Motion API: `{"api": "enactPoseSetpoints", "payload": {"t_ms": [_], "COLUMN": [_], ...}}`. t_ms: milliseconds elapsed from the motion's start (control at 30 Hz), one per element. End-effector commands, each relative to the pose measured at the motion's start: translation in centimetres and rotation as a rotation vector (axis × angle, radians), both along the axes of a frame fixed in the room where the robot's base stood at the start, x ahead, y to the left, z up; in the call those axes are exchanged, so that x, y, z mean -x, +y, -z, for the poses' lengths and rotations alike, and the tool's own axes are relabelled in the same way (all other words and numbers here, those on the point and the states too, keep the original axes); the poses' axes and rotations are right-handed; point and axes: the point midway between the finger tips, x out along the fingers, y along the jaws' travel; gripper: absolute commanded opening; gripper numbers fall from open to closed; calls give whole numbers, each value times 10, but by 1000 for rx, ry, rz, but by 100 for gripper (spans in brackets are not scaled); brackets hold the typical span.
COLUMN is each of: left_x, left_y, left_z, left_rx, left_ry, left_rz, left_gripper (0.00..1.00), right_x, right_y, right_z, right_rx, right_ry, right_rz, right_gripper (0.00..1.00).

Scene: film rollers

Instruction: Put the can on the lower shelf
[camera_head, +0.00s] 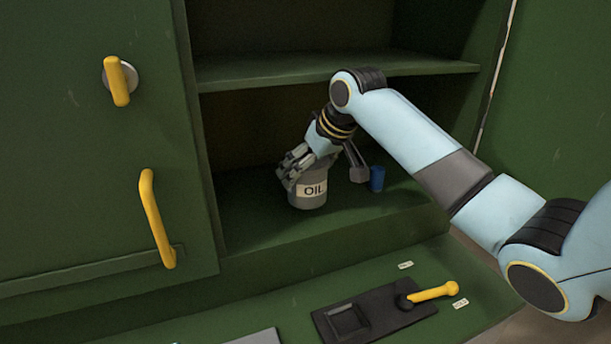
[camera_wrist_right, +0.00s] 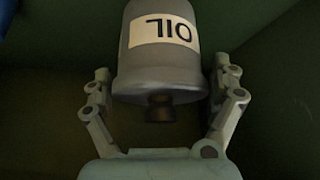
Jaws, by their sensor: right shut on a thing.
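The grey can (camera_head: 308,193) with a white OIL label stands on or just above the lower shelf (camera_head: 257,221), near its front; I cannot tell whether it touches. My right gripper (camera_head: 301,170) reaches down from above and is shut on the can. In the right wrist view the can (camera_wrist_right: 166,68) sits between the two fingers of the gripper (camera_wrist_right: 163,95), its label upside down and its dark spout pointing towards the palm. The fingers hide part of the can's upper side in the head view. My left gripper is not in view.
A small blue cylinder (camera_head: 377,178) stands on the lower shelf to the right of the can. A green door with yellow handles (camera_head: 153,218) is at left. Below is a ledge with a yellow lever (camera_head: 433,293).

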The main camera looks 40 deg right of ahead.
Motion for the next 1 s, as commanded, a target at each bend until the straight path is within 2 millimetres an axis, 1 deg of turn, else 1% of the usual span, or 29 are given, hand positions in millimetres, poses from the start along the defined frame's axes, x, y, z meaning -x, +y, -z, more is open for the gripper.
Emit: {"api": "enactPoseSetpoints", "payload": {"t_ms": [33,67,167,300,400,767,800,833,1000], "left_x": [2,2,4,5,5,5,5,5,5], "left_y": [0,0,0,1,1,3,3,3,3], "left_z": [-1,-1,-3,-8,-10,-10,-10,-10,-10], "left_rx": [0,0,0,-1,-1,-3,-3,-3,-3], "left_ry": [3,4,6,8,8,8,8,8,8], "left_rz": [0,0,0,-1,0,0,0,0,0], "left_gripper": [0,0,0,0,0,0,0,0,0], "right_x": [-7,-10,-15,-14,-14,-14,-14,-14,-14], "right_y": [1,1,1,1,1,1,1,1,1], "right_z": [-1,-1,2,22,32,38,38,38,38], "right_rx": [-3,-2,-2,-1,0,1,1,1,1], "right_ry": [0,-1,0,4,1,0,0,0,1], "right_rz": [1,0,-1,-1,0,-1,-1,-1,-1], "right_gripper": [55,55,55,55,55,55,98,100,100]}}
